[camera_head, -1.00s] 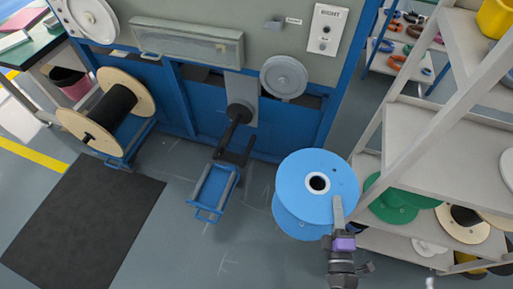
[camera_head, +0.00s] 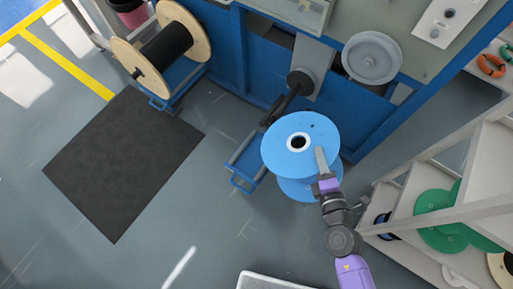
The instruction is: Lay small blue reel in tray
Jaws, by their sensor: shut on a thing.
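A blue reel (camera_head: 277,143) with two wide flanges and a dark hub hole hangs in front of the blue machine. My gripper (camera_head: 322,168) is shut on the reel at the right side of its near flange. The reel's far flange shows partly below and behind the near one. A small blue tray-like frame (camera_head: 238,179) with a handle sits low in front of the machine, just left of the reel. The reel hides part of its right side. I cannot tell the height of the reel above the floor.
A wooden reel of black cable (camera_head: 166,47) stands on a blue stand at the upper left. A dark mat (camera_head: 120,165) lies on the floor. Shelves (camera_head: 440,170) with green reels stand close on the right. A pale-rimmed object (camera_head: 262,281) is cut off at the bottom edge.

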